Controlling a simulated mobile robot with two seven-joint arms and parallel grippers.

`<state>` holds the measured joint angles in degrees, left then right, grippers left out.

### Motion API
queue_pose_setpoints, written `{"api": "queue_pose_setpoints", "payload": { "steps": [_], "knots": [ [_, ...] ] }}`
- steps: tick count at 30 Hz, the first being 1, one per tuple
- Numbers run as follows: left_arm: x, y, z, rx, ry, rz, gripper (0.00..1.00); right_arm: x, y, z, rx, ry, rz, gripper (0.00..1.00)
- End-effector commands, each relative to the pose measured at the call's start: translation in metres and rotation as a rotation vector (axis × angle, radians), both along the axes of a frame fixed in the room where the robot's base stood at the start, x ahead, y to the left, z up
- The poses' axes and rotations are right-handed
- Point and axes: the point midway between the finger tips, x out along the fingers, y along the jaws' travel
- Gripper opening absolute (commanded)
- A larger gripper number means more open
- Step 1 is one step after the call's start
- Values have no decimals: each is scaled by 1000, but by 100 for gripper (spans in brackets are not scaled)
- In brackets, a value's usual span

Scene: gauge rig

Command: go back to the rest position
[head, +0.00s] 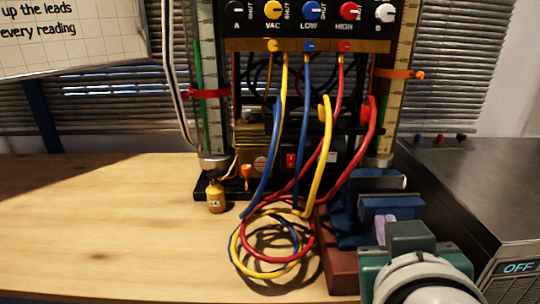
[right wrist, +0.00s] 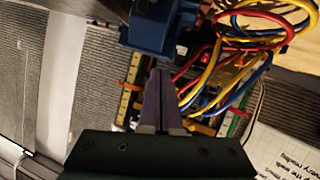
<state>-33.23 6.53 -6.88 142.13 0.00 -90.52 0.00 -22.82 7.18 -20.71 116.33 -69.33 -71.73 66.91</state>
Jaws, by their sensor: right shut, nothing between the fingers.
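My right gripper (head: 384,224) is low at the right of the head view, in front of the blue vise (head: 390,205). Its arm comes in from the bottom edge. In the right wrist view its two purple-grey fingers (right wrist: 166,75) lie together, shut with nothing between them. The blue vise also shows just beyond the fingertips in the right wrist view (right wrist: 158,28). I cannot tell whether the fingers touch it. My left gripper is in neither view.
A gauge panel (head: 262,30) with knobs stands at the back. Yellow, blue and red hoses (head: 268,262) loop down onto the wooden table (head: 100,220). A small brass weight (head: 215,197) stands left of them. A metal box (head: 460,180) is at right. The table's left is clear.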

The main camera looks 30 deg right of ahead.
Motion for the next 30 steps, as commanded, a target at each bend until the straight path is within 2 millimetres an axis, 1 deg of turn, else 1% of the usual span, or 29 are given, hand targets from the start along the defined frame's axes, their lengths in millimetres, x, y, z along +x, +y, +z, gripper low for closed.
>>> {"api": "queue_pose_setpoints", "payload": {
  "steps": [14,17,20,23,24,26,29,30],
  "knots": [
    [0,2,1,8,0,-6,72,-1,0,0,4,10,-2,0],
    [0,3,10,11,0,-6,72,-9,-2,-1,38,90,-2,0],
    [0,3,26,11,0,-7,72,-27,2,-4,121,265,28,0],
    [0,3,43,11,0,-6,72,-50,18,-5,231,475,138,0],
    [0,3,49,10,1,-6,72,-58,28,-4,271,549,203,0],
    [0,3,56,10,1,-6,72,-69,44,0,325,641,313,0],
    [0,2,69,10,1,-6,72,-85,72,13,394,755,521,0],
    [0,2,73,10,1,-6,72,-91,84,20,414,788,613,0]
  ]
}}
